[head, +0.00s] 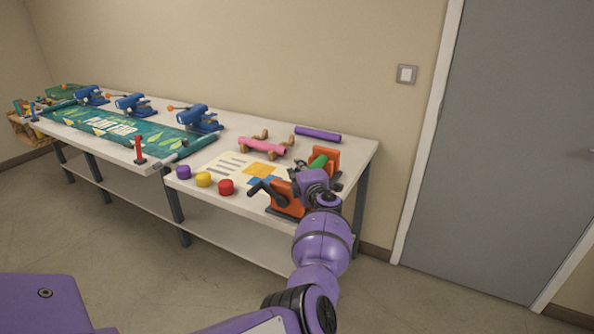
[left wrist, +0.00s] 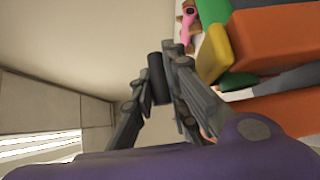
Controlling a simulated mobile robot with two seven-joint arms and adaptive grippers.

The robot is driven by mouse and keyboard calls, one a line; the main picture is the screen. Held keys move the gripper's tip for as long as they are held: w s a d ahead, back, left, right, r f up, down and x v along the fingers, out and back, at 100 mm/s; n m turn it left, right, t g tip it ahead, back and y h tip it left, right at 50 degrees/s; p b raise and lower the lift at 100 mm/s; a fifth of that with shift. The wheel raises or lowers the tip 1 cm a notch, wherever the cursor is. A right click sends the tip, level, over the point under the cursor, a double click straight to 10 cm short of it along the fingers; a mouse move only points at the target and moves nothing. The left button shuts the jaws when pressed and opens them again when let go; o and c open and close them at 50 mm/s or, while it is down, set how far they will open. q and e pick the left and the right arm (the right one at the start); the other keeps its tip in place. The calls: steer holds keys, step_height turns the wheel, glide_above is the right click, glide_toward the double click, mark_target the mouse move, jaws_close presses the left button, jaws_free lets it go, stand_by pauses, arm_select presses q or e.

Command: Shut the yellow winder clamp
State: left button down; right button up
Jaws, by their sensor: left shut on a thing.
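The orange winder (head: 285,198) stands at the right end of the table, with a green roll (head: 318,162) between its orange uprights. The yellow clamp (left wrist: 213,53) shows in the left wrist view, beside the green roll and an orange upright; in the head view my arm hides it. Whether it is open or closed I cannot tell. My left gripper (head: 333,182) is at the winder's right side. In the left wrist view its fingers (left wrist: 158,88) are shut on a short black cylindrical grip (left wrist: 157,78). What the grip joins to is hidden. My right gripper is out of view.
A black crank (head: 259,187) sticks out at the winder's left. Purple, yellow and red round pieces (head: 226,187) line the table's front edge. A pink roll (head: 262,147) and a purple roll (head: 318,134) lie behind. Blue clamps (head: 198,119) stand further left. A grey door is at right.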

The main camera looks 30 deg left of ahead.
arm_select(q)
steer(key=shift+f, duration=0.15)
steer(key=c, duration=2)
jaws_free()
steer(key=shift+s+d, duration=0.3)
steer(key=shift+d, duration=0.1)
steer(key=v, duration=1.1)
